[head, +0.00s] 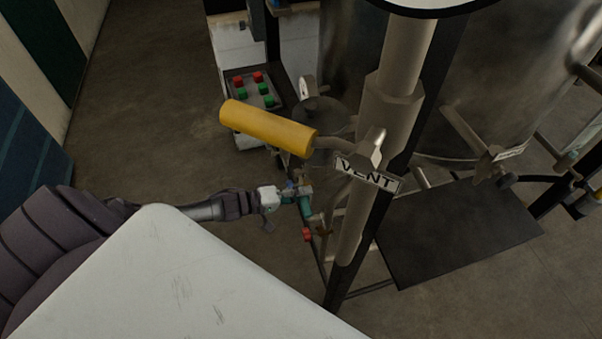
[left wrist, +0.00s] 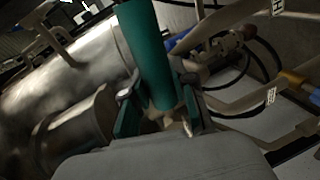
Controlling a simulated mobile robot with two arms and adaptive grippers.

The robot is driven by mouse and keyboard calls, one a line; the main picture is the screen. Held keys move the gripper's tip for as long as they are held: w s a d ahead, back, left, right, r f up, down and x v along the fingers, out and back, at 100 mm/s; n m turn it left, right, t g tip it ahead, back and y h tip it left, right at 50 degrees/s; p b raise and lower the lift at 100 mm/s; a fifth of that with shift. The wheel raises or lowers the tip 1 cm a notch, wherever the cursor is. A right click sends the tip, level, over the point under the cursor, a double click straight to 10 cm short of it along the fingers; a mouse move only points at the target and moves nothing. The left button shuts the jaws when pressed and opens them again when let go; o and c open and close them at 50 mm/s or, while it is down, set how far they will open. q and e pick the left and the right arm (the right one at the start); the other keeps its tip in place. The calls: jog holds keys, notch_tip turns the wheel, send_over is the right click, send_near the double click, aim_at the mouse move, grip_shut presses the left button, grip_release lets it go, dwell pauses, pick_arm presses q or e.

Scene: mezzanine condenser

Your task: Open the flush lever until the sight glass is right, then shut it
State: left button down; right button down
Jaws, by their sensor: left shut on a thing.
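A teal-green lever handle (head: 306,207) stands low beside the beige pipe; I take it for the flush lever, though no label shows on it. It fills the middle of the left wrist view as a thick green bar (left wrist: 148,50). My left gripper (head: 291,192) reaches in from the left and is shut on this handle. In the left wrist view its fingers (left wrist: 158,118) are around the handle's lower end. I cannot make out the sight glass or its contents. My right gripper is not in view.
A yellow handle (head: 268,128) juts out above my left gripper, near a VENT tag (head: 368,175). A small red handle (head: 307,235) sits just below. A button box (head: 254,90) stands behind. A dark plate (head: 455,235) lies right of the pipe. Open floor shows left.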

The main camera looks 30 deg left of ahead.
pick_arm(q)
jog(key=shift+r+n, duration=0.6)
jog(key=shift+n, duration=0.2)
jog(key=c, duration=0.9)
grip_release()
jog(key=shift+s+a, duration=0.1)
jog(key=v, duration=1.1)
jog(key=shift+s+a, duration=0.25)
jog(key=shift+a, duration=0.1)
jog(key=shift+r, duration=0.15)
